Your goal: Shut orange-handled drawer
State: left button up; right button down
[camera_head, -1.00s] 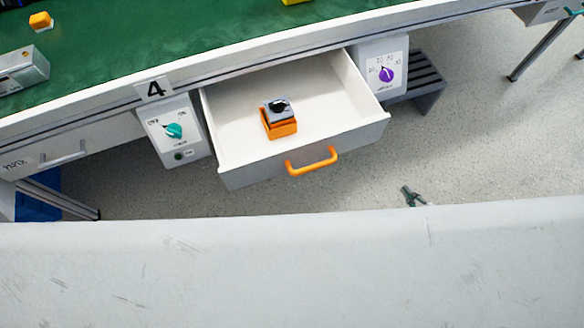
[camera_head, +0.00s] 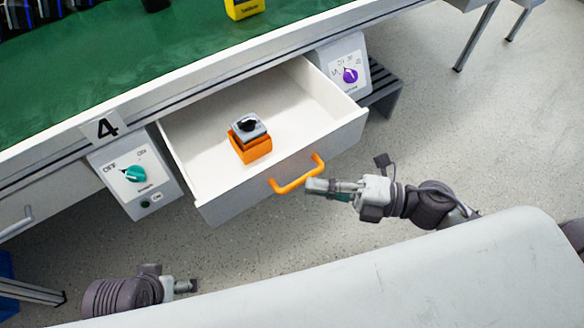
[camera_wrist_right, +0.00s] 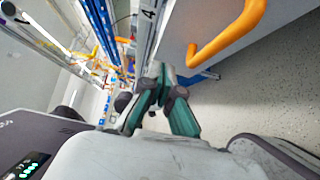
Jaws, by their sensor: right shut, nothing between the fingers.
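The drawer (camera_head: 225,205) with the orange handle (camera_head: 297,176) stands pulled out under the workbench. A grey and orange switch box with a black knob (camera_head: 250,138) is inside it. My right gripper (camera_head: 318,187) is shut and empty, its tip beside the right end of the handle; I cannot tell whether they touch. In the right wrist view, the orange handle (camera_wrist_right: 228,35) is above and right of the shut fingers (camera_wrist_right: 160,78). My left gripper (camera_head: 187,286) is low at the left, well away from the drawer; its jaws are too small to read.
A panel with a teal knob (camera_head: 135,174) flanks the drawer on the left, one with a purple knob (camera_head: 350,75) on the right. The green bench top (camera_head: 130,75) lies above. Open floor (camera_head: 460,130) extends to the right.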

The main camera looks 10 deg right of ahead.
aim_at(273, 167)
jog(key=w+a, duration=0.3)
jog(key=w, duration=0.1)
jog(key=shift+a, duration=0.2)
pick_arm(q)
jog(key=shift+s+r, duration=0.15)
jog(key=shift+r, duration=0.2)
pick_arm(e)
jog(key=shift+w+a, duration=0.2)
jog(key=shift+w, duration=0.3)
